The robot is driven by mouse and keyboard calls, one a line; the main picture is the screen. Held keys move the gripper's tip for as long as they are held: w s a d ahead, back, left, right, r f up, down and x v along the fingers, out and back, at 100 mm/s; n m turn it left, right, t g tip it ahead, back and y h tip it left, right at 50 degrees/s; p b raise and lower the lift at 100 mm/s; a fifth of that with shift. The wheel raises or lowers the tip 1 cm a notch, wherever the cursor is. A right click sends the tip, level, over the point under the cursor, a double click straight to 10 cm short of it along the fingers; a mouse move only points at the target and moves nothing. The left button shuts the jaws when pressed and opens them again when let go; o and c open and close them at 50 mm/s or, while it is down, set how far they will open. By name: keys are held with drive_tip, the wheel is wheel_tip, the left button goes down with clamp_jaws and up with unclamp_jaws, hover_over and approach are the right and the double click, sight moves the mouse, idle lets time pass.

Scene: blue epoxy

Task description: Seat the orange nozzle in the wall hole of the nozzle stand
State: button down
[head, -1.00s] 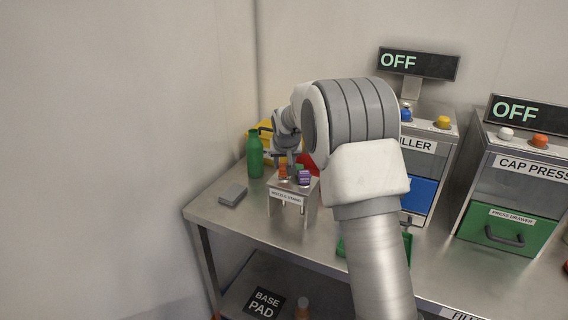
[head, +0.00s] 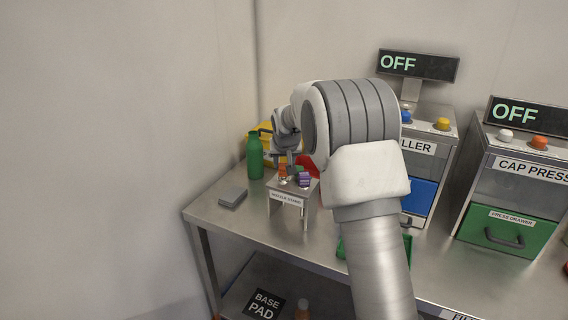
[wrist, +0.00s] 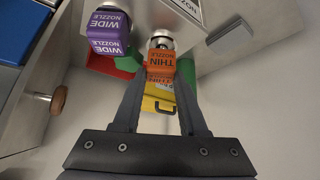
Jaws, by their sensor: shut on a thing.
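The orange nozzle (wrist: 161,62), marked THIN NOZZLE, is between the fingertips of my gripper (wrist: 162,80), which is shut on it. Its silver end points toward the nozzle stand (wrist: 176,18); I cannot tell whether it is in a hole. In the head view the orange nozzle (head: 283,170) shows small at the top of the nozzle stand (head: 287,198), with my gripper just above and partly hidden by the arm. A purple nozzle (wrist: 109,32), marked WIDE NOZZLE, is at the stand beside the orange one; it also shows in the head view (head: 304,179).
A green bottle (head: 255,156) stands behind the stand to the left, and a grey block (head: 233,197) lies left of it. A yellow bin (head: 266,134) is behind. The filler and cap press (head: 511,190) stand right. The table's front left is clear.

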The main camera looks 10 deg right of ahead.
drive_tip(key=shift+s+f+b, duration=0.1)
drive_tip(key=shift+f+b, duration=0.5)
drive_tip(key=shift+f, duration=0.1)
idle(0.5)
drive_tip(key=shift+r, duration=0.15)
drive_tip(key=shift+r+p, duration=0.35)
drive_tip(key=shift+r, duration=0.1)
drive_tip(key=shift+c, duration=1.8)
unclamp_jaws()
drive_tip(key=shift+p+v, duration=0.4)
drive_tip(key=shift+v, duration=2.1)
